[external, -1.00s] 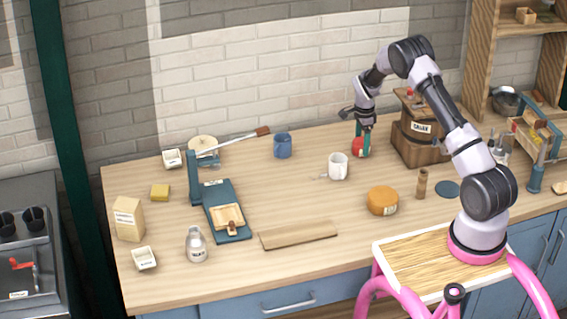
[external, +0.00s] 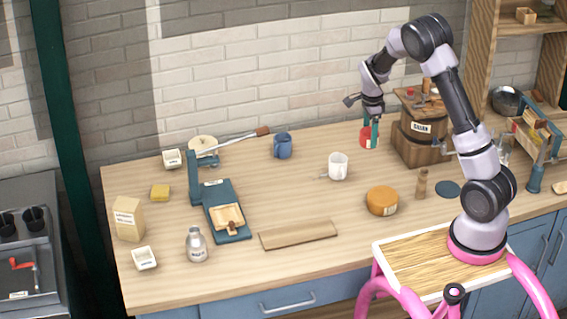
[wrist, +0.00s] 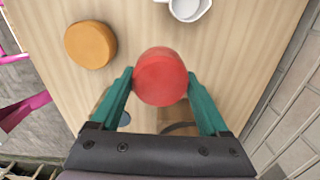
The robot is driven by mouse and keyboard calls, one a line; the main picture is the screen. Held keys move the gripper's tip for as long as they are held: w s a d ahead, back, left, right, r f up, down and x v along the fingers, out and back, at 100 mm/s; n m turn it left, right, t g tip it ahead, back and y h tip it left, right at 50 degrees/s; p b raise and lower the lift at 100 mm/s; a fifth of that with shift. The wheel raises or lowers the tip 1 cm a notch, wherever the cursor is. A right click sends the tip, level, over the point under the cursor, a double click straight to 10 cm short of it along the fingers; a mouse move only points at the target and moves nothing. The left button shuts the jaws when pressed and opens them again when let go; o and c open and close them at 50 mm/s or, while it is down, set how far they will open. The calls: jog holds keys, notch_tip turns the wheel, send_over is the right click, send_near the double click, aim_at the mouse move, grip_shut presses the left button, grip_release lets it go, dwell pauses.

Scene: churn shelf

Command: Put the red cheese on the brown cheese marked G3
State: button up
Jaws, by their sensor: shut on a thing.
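The red cheese (external: 367,138) is a small red round held in my gripper (external: 370,127) near the back of the table, just left of the wooden churn. In the wrist view the red cheese (wrist: 160,77) sits between the green fingers of my gripper (wrist: 160,88), which are shut on its sides. The brown cheese (external: 382,201) is an orange-brown round with a pale label on its front side; the label is too small to read. It stands on the table in front of my gripper, and the wrist view also shows its top (wrist: 90,44), with nothing on it.
The wooden churn (external: 420,148) stands right of my gripper. A white mug (external: 338,167) and a blue mug (external: 283,146) stand to the left. A wooden peg-like piece (external: 421,185) is right of the brown cheese. A flat board (external: 298,235) lies front left. Bare table lies around the brown cheese.

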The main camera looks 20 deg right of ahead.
jog(key=s+r, duration=0.1)
jog(key=s, duration=1.3)
send_over(384, 195)
jog(key=shift+m, duration=0.4)
notch_tip(384, 195, down, 5)
jog(key=shift+r, duration=0.1)
jog(key=shift+f, duration=2.4)
jog(key=shift+f, duration=0.1)
jog(key=o, duration=1.4)
